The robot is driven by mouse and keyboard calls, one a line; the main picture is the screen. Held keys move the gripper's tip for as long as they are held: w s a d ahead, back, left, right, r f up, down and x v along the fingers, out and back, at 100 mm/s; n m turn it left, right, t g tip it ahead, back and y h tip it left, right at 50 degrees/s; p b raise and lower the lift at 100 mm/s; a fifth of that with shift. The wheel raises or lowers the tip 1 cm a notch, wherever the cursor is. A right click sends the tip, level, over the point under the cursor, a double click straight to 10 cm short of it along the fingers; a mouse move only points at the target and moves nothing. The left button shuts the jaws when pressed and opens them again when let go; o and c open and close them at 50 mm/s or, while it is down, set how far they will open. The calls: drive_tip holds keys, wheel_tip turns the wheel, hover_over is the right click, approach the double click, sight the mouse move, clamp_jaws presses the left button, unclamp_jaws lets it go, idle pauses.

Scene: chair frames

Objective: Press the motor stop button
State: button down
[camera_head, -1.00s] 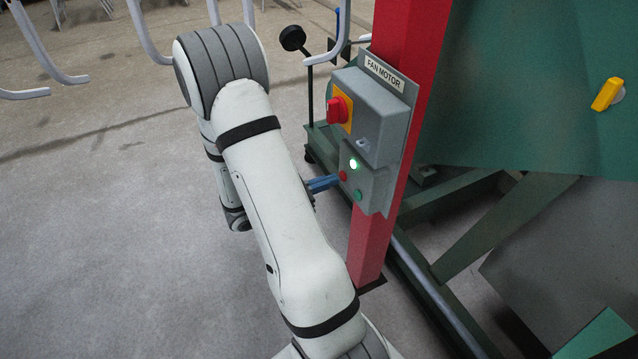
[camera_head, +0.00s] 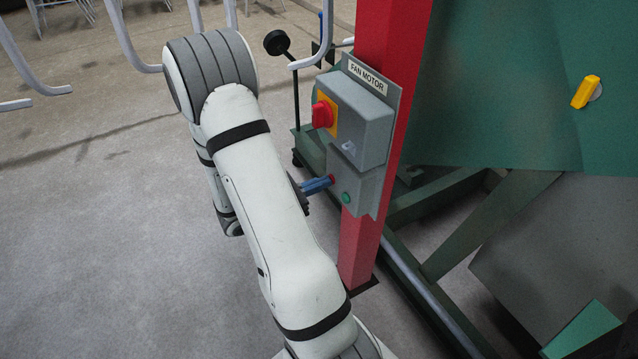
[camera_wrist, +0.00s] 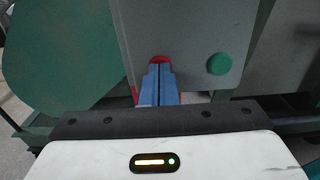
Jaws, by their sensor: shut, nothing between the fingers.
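The red stop button (camera_head: 332,179) sits on the lower part of the grey control box (camera_head: 368,192), left of and above a green button (camera_head: 346,198). My gripper (camera_head: 326,184) is shut and empty, its blue fingertips against the red button as far as I can tell. In the wrist view the red button (camera_wrist: 160,59) shows just above the closed fingertips (camera_wrist: 160,70), which hide most of it. The green button (camera_wrist: 219,63) is to the right, clear of the fingers. No lamp glows on the box.
A red rotary switch (camera_head: 322,113) on a yellow plate sits above, under the "FAN MOTOR" label (camera_head: 367,77). The box is fixed to a red post (camera_head: 362,250). Green machine frames (camera_head: 440,195) stand right and behind. The floor at left (camera_head: 90,240) is open.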

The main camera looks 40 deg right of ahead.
drive_tip(key=shift+p+v, duration=0.4)
drive_tip(key=shift+v, duration=2.35)
